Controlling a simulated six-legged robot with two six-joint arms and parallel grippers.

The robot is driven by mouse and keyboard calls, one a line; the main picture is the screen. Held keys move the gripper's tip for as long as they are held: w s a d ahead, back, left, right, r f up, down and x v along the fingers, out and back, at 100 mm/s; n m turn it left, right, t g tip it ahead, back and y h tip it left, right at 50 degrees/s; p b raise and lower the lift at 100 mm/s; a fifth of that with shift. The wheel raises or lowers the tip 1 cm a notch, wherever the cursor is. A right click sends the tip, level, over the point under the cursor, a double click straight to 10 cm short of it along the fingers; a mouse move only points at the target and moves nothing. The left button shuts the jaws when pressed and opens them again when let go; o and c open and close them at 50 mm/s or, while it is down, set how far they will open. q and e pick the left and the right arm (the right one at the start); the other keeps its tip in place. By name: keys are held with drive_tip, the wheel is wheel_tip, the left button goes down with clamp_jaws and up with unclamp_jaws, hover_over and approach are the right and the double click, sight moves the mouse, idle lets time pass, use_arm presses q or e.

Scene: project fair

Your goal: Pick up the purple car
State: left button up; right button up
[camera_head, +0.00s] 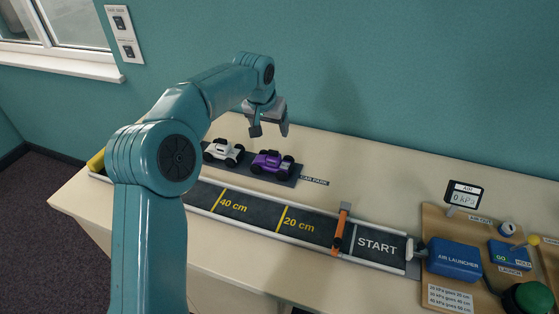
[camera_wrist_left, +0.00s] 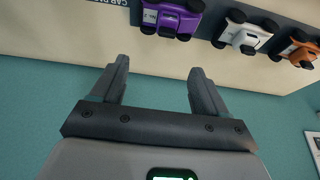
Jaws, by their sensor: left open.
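The purple car (camera_head: 268,162) stands on the dark car park strip (camera_head: 288,181), at its right end, beside a white car (camera_head: 224,152). My left gripper (camera_head: 269,131) is open and empty above and behind the purple car, close to the wall side. In the left wrist view the purple car (camera_wrist_left: 172,17) is at the top edge, partly cut off. It lies beyond the open fingers (camera_wrist_left: 160,67) and apart from them. My right gripper is in neither view.
An orange car (camera_wrist_left: 299,49) stands past the white one in the wrist view. A blue air launcher (camera_head: 453,259) is at right.

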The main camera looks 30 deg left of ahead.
use_arm(q)
approach(273, 152)
drive_tip(key=x, duration=0.2)
drive_tip(key=p+x, duration=0.1)
drive_tip(key=x, duration=0.2)
drive_tip(key=shift+w+d+p, duration=0.25)
drive_tip(key=shift+d+p, duration=0.05)
drive_tip(key=shift+s+a+f, duration=0.15)
drive_tip(key=shift+a+f, duration=0.15)
drive_tip(key=shift+f, duration=0.15)
drive_tip(key=p+x, duration=0.2)
drive_tip(key=x, duration=0.3)
drive_tip(key=shift+a, duration=0.2)
